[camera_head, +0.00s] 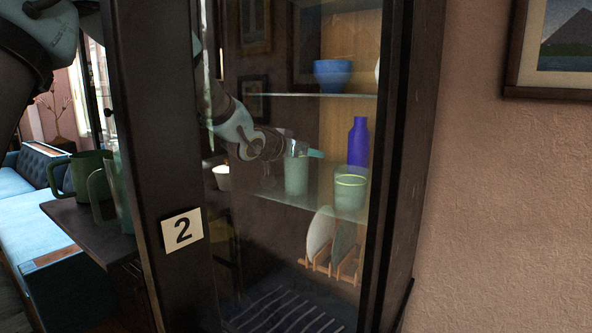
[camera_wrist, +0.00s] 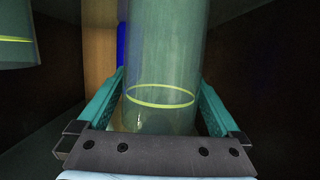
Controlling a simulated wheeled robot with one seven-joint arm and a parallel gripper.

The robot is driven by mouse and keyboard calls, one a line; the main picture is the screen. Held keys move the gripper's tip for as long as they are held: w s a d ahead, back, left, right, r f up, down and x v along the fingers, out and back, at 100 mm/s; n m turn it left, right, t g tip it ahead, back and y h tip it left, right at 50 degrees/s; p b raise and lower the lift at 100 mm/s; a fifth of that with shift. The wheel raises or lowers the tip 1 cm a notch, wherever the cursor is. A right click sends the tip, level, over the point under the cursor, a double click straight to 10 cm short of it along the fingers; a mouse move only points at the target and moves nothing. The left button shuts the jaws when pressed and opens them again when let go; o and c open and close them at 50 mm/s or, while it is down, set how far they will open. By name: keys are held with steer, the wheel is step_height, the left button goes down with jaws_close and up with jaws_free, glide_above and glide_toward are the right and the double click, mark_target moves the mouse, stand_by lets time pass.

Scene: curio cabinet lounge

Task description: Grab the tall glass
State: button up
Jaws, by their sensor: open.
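The tall glass (camera_head: 296,176), pale green and see-through, stands upright on the middle glass shelf of the cabinet, seen through the cabinet's glass. My gripper (camera_head: 304,152) is inside the cabinet at the upper part of this glass, with a teal finger showing. In the wrist view the glass (camera_wrist: 161,50), with a yellow ring, stands between the two fingers of my open gripper (camera_wrist: 161,78). I cannot tell whether either finger touches it.
A shorter green glass (camera_head: 350,188) and a blue bottle (camera_head: 358,142) stand close on the right. Blue bowls (camera_head: 332,74) sit on the shelf above; plates in a wooden rack (camera_head: 330,264) stand below. The dark cabinet post (camera_head: 160,130) is at left, with green mugs (camera_head: 91,172) beyond it.

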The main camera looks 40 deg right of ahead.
steer(key=c, duration=1.5)
steer(key=shift+r, duration=0.1)
